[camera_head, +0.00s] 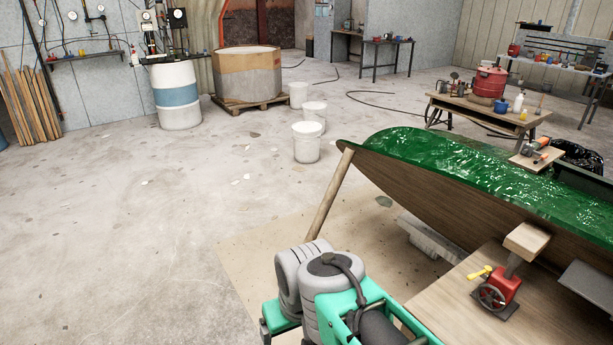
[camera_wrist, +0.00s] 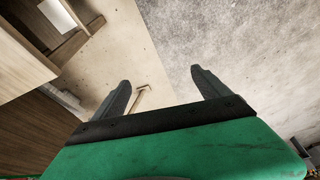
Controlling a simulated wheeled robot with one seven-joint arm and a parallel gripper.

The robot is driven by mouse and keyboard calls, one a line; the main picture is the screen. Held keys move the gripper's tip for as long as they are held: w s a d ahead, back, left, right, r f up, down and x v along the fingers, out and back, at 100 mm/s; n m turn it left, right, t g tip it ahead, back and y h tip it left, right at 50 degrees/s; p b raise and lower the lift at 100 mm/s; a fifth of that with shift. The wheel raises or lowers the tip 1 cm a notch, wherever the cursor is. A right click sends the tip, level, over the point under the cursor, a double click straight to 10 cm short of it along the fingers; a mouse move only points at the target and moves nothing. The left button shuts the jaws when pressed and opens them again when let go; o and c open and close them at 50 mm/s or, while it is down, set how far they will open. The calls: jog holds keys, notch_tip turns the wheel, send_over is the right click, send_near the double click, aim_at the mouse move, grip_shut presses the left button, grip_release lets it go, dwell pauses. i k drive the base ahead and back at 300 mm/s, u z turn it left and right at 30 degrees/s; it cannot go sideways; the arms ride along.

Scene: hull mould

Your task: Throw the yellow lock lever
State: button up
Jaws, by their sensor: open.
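The yellow lock lever (camera_head: 480,273) shows in the head view at the lower right. It sticks out to the left from the top of a small red jack (camera_head: 503,285) with a dark handwheel (camera_head: 491,297). The jack stands on a wooden platform (camera_head: 445,300) under the hull mould (camera_head: 480,190), below a wooden block (camera_head: 527,241). In the wrist view my gripper (camera_wrist: 160,88) is open, its two dark fingers wide apart with nothing between them close up. It points down at the floor. The lever does not show in the wrist view, and my fingers are not visible in the head view.
A slanted wooden prop (camera_head: 329,195) leans under the mould's left end. White buckets (camera_head: 307,143) stand on the floor behind. A workbench (camera_head: 485,112) with a red drum is beyond the mould. The concrete floor (camera_head: 170,240) at the left is clear.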

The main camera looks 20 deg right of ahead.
aim_at(488, 269)
jog(key=z, duration=0.5)
jog(key=k, duration=1.25)
jog(key=z, duration=0.65)
jog(key=i, duration=1.05)
jog(key=z, duration=0.65)
jog(key=k, duration=1.05)
jog(key=u, duration=1.35)
jog(key=i, duration=1.5)
jog(key=z, duration=0.55)
